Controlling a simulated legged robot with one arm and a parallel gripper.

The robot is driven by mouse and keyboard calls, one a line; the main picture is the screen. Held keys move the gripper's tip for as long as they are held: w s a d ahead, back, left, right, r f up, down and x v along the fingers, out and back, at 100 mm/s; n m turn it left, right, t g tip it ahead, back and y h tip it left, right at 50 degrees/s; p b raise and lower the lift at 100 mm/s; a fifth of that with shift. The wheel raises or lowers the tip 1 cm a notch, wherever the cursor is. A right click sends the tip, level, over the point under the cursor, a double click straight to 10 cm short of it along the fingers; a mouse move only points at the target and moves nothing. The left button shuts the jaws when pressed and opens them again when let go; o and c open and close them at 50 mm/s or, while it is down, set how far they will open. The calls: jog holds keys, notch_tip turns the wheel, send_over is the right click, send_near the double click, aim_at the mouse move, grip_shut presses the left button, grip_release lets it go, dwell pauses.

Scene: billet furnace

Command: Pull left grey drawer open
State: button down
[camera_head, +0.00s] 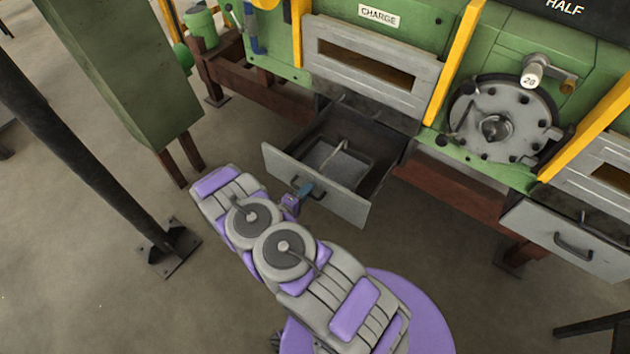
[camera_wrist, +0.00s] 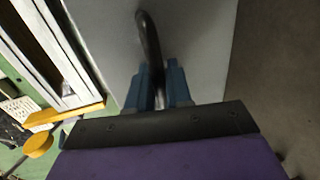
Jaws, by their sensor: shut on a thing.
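The left grey drawer (camera_head: 342,198) stands pulled out below the furnace opening marked CHARGE. A grey tray or block with a thin handle (camera_head: 338,165) lies inside it. My gripper (camera_head: 307,190) is at the middle of the drawer's front. In the wrist view my gripper's blue fingers (camera_wrist: 160,85) are shut on the dark drawer handle (camera_wrist: 149,40), against the pale drawer front (camera_wrist: 205,50). The fingers hide part of the handle.
A green post (camera_head: 125,70) and a dark slanted pole (camera_head: 85,150) with a floor plate stand at the left. The floor (camera_head: 220,290) left of my arm is clear.

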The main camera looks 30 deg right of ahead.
jog(key=shift+s+a+f, duration=0.1)
jog(key=shift+s+a, duration=0.2)
jog(key=shift+a, duration=0.3)
jog(key=shift+s+a+f, duration=0.1)
jog(key=shift+s+a, duration=0.15)
jog(key=shift+a, duration=0.3)
jog(key=c, duration=1.2)
grip_release()
jog(key=shift+w+a, duration=0.1)
jog(key=shift+a, duration=0.15)
jog(key=shift+d+r, duration=0.1)
jog(key=shift+d, duration=0.1)
jog(key=p+v, duration=0.2)
jog(key=v, duration=1.5)
jog(key=shift+a, duration=0.25)
